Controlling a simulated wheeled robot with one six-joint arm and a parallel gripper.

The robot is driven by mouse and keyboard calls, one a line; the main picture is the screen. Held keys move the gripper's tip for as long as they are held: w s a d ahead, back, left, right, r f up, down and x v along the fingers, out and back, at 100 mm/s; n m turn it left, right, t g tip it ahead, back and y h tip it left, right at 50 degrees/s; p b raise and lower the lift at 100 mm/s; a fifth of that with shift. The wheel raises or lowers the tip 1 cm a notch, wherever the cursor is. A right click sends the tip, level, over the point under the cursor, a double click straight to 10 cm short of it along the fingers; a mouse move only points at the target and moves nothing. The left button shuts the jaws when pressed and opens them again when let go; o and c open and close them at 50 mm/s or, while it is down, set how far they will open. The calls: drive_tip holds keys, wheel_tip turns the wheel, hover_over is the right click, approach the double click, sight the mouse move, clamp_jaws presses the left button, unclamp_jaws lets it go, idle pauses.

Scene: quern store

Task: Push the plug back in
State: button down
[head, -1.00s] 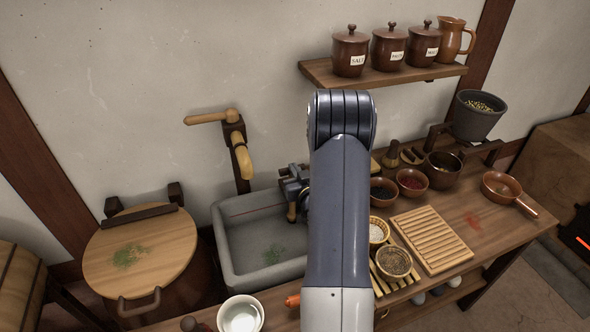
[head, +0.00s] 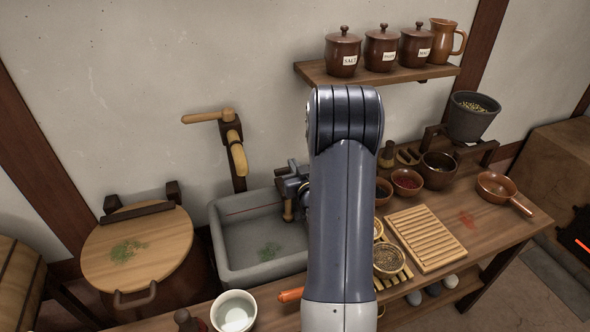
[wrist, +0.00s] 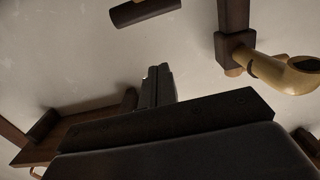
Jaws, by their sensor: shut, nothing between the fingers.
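I cannot pick out the plug with certainty. A short brown wooden piece (head: 288,210) shows just below my gripper (head: 287,184) in the head view, over the right side of the grey stone sink (head: 224,262). I cannot tell whether they touch. My gripper is shut and holds nothing. Its dark fingers (wrist: 156,86) show in the wrist view, pointing toward the wall. The tan wooden spout (head: 238,158) on a dark post stands behind the sink, and it also shows at the right of the wrist view (wrist: 285,72). My arm hides the sink's right end.
A lidded tub (head: 137,250) stands left of the sink. A white bowl (head: 237,312) and an orange item (head: 290,295) lie in front. Bowls and a slatted board (head: 426,238) occupy the counter (head: 470,222) at right. A shelf (head: 385,76) with jars hangs above.

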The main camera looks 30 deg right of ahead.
drive_tip(key=b+v, duration=0.1)
drive_tip(key=v, duration=0.6)
drive_tip(key=shift+s+b, duration=0.2)
drive_tip(key=shift+b, duration=0.2)
drive_tip(key=shift+a, duration=0.15)
